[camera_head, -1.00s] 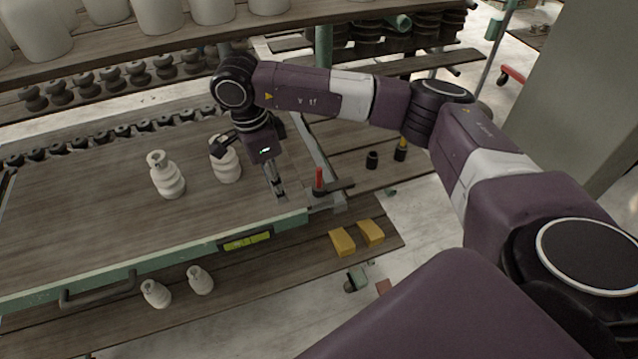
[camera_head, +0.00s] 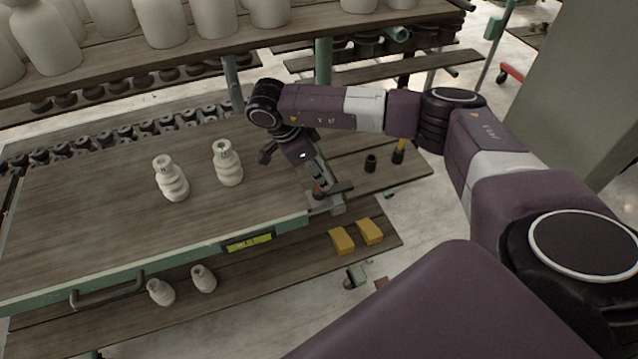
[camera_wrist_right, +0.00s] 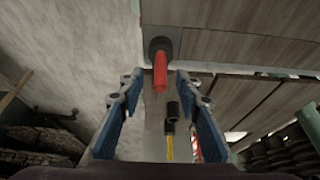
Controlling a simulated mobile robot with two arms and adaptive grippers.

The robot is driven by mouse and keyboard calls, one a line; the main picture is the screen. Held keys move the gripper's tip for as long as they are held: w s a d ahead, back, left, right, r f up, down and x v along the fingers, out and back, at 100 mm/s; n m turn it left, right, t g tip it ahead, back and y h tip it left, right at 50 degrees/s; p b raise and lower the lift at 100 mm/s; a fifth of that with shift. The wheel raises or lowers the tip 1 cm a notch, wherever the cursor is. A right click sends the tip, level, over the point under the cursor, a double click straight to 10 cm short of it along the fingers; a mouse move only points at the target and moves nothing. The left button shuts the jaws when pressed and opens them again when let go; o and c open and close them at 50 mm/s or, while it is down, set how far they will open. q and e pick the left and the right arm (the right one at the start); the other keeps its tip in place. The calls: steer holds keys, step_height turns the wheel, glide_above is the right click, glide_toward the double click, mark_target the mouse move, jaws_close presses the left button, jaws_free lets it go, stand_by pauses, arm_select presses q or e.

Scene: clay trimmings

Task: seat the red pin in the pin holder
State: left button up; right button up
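The red pin (camera_wrist_right: 160,72) stands in a dark round socket (camera_wrist_right: 160,47) at the corner of the table. In the head view only a bit of the red pin (camera_head: 318,189) shows at my right gripper (camera_head: 317,182). In the wrist view my right gripper (camera_wrist_right: 158,82) is open, with one finger on each side of the pin and gaps between. An empty-looking black cup (camera_head: 371,163), probably the pin holder, stands on the lower plank; it also shows in the wrist view (camera_wrist_right: 173,109). My left gripper is not in view.
A yellow pin (camera_head: 401,145) stands in another black cup (camera_head: 398,157) beside the empty-looking one. Two white bottles (camera_head: 228,165) stand on the table (camera_head: 110,215) left of my gripper. Yellow blocks (camera_head: 342,240) lie on the lower shelf. The plank around the cups is clear.

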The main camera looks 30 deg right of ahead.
jaws_close()
stand_by(0.6)
